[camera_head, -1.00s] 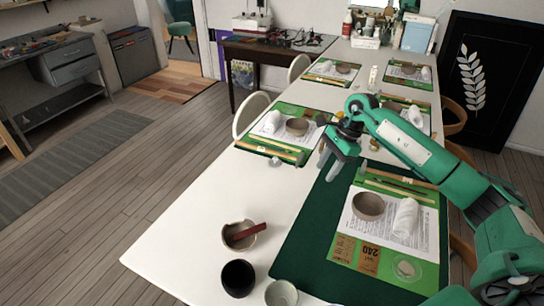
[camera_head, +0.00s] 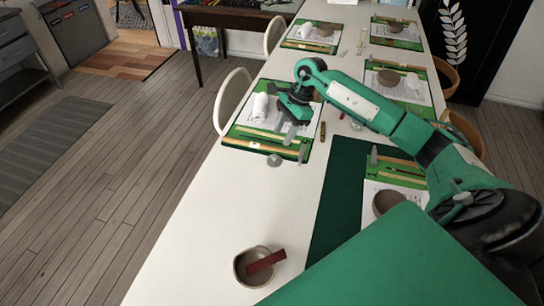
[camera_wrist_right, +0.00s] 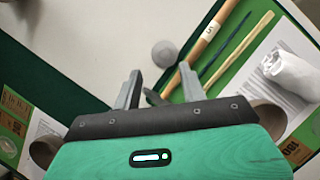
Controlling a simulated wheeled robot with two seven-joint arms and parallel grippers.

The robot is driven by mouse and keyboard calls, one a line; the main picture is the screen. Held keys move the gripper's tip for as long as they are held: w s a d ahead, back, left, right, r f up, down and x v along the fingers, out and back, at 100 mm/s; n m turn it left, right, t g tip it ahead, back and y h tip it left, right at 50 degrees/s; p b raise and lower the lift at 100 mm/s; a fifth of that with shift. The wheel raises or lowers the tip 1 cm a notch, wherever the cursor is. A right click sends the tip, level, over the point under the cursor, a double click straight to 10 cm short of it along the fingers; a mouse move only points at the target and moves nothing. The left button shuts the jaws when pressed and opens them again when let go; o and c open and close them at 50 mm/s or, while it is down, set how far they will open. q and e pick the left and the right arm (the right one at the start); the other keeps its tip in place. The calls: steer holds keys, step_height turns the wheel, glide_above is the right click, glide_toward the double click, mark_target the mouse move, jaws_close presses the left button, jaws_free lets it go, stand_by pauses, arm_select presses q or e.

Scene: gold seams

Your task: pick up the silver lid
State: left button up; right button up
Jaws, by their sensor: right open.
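A small round silver-grey piece, which looks like the silver lid (camera_head: 274,160), lies on the white table beside the near edge of a green place mat. It also shows in the right wrist view (camera_wrist_right: 164,53), just beyond my fingertips and between their lines. My right gripper (camera_head: 286,130) is open and empty, above the mat and a little beyond the lid in the head view. Its two fingers (camera_wrist_right: 158,84) stand apart in the wrist view, with a dark tool partly hidden behind them. My left gripper is not in view.
The green mat (camera_head: 231,143) carries wooden sticks, a white roll and paper. A bowl with a dark red block (camera_head: 249,279) stands at the near table edge. A dark green mat (camera_head: 340,185) lies to the right. The white table left of it is mostly clear.

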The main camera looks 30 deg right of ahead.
mark_target(274, 156)
steer(key=x, duration=0.3)
steer(key=shift+w+a+f, duration=0.1)
steer(key=shift+w+f, duration=0.05)
steer(key=shift+f, duration=0.2)
steer(key=x, duration=0.1)
steer(key=p+x, duration=0.1)
steer(key=x, duration=0.2)
steer(key=shift+w+d+f+p, duration=0.15)
steer(key=shift+d+f+p, duration=0.15)
steer(key=shift+f, duration=0.05)
steer(key=shift+a+f, duration=0.15)
steer(key=shift+f, duration=0.4)
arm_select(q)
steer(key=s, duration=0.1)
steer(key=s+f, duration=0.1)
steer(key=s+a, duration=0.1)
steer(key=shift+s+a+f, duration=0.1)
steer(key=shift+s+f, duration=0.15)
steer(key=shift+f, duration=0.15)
arm_select(e)
jaws_close()
